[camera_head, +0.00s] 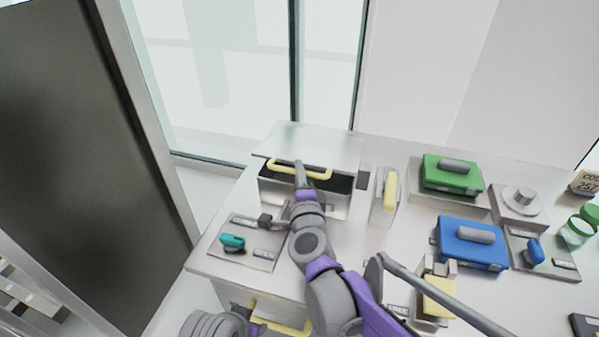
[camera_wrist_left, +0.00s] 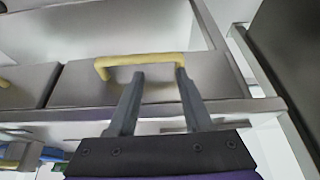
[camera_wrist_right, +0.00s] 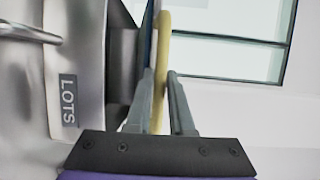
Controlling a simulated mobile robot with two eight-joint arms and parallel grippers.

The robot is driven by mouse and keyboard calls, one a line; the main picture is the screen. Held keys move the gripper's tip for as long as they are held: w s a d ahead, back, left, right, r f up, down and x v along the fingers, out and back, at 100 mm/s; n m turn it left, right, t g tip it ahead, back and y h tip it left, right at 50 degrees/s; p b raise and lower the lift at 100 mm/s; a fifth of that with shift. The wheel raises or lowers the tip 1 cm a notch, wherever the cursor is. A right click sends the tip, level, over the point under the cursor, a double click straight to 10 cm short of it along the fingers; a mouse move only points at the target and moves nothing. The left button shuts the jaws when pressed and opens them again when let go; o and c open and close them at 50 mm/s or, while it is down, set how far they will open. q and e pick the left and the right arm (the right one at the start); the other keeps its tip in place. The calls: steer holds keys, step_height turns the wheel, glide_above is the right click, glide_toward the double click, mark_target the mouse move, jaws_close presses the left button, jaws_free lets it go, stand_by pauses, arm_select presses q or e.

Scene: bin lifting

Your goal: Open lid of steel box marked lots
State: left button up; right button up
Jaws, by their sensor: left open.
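The steel box (camera_head: 330,206) stands at the back left of the table. Its lid (camera_head: 318,145) is raised partway, with a dark opening below its front edge. The LOTS label (camera_wrist_right: 69,101) shows in the right wrist view. My right gripper (camera_head: 300,167) is at the yellow lid handle (camera_head: 320,175); in the right wrist view the handle (camera_wrist_right: 164,40) runs between its fingers (camera_wrist_right: 160,75), and it looks shut on it. My left gripper (camera_wrist_left: 160,72) is open and empty, just before a yellow drawer handle (camera_wrist_left: 140,59), its fingers apart.
A drawer front with a yellow handle (camera_head: 285,322) is under the table edge. A teal-knobbed plate (camera_head: 262,251) lies before the box. A yellow-handled block (camera_head: 389,190), green case (camera_head: 452,174) and blue case (camera_head: 470,244) stand to the right. Glass panels stand behind.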

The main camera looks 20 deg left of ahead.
jaws_close()
stand_by(0.6)
steer(key=shift+r, duration=0.15)
stand_by(0.4)
